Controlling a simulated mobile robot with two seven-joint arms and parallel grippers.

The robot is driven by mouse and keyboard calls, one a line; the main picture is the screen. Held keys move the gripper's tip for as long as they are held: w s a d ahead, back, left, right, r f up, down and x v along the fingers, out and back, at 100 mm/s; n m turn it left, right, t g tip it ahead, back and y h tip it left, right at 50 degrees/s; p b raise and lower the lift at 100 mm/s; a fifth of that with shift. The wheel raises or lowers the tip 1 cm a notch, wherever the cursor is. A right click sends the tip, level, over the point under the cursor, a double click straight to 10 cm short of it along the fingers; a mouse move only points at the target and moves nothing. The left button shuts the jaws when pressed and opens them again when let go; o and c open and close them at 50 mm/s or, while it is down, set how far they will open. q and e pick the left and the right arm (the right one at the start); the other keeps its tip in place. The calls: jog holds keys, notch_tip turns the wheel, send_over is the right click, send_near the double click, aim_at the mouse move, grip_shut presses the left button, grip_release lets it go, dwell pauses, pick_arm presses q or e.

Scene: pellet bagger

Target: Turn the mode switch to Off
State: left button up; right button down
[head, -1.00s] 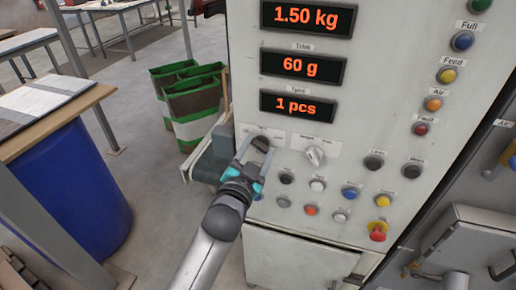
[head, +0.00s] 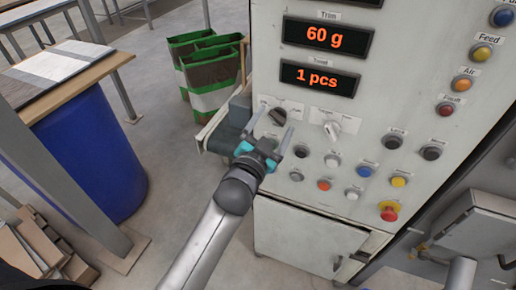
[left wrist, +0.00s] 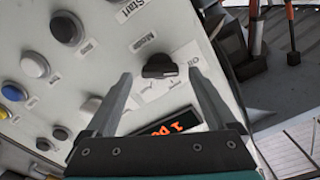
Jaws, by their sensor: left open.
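The mode switch is a black knob (head: 278,116) on a white label plate, at the left of the grey control panel (head: 398,120). In the left wrist view the knob (left wrist: 159,66) sits beside the word Mode, with its bar lying roughly across the picture and small position labels around it. I cannot tell for sure which position it points to. My left gripper (head: 273,123) is open and empty in front of the knob. In the left wrist view its fingertips (left wrist: 160,74) stand on either side of the knob, with clear gaps. My right gripper is not in view.
A white selector knob (head: 331,129) is right of the switch. Several push buttons and a red emergency stop (head: 389,212) lie below and right. An orange display (head: 319,79) is above. Green-and-white sacks (head: 212,75) and a blue barrel (head: 92,158) stand left.

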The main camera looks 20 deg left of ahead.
pick_arm(q)
jog(key=s, duration=1.4)
jog(key=shift+a, duration=0.25)
